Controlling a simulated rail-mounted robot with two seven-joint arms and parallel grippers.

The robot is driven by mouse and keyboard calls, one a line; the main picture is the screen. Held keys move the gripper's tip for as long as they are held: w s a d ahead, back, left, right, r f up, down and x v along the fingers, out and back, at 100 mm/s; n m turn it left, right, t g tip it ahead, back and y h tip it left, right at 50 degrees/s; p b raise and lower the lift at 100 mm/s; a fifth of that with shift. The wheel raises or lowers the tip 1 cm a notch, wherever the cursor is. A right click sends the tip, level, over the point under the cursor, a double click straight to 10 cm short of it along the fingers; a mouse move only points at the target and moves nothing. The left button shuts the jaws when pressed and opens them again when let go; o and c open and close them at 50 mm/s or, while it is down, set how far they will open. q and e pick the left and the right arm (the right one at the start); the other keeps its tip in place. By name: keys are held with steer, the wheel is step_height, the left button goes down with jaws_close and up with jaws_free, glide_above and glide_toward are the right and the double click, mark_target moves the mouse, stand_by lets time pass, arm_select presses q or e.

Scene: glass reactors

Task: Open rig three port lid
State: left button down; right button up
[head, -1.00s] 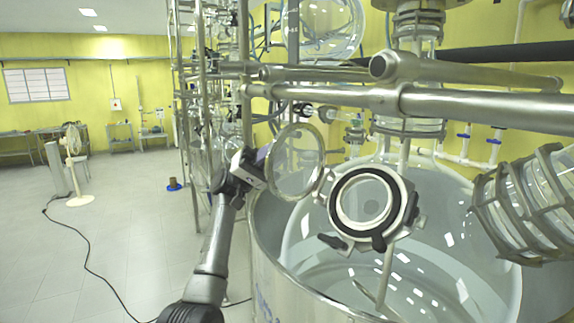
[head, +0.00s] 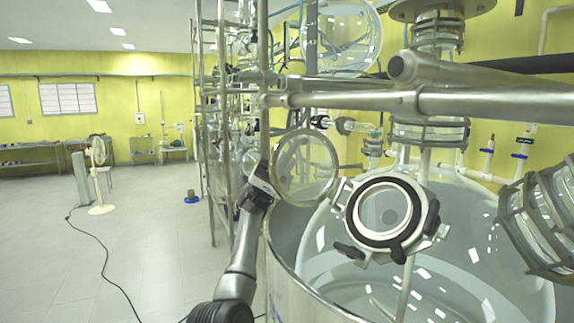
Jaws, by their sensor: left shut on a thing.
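The rig's port (head: 391,212) is a round opening with a black ring and a pale metal clamp collar on the glass vessel (head: 460,235). Its lid (head: 305,167), a round glass disc with a metal rim, stands swung up and out to the left of the port. The port's mouth is uncovered. My left gripper (head: 263,182) is at the left edge of the lid's rim, shut on it. The fingertips are small and partly hidden by the gripper body. My right gripper does not show.
Thick steel rails (head: 450,102) cross above the port. A ribbed glass fitting (head: 541,215) is close on the right. The steel jacket's rim (head: 285,262) curves below the lid. A white fan (head: 98,175) and open floor lie to the left.

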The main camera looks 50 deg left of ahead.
arm_select(q)
steer(key=c, duration=1.1)
jaws_free()
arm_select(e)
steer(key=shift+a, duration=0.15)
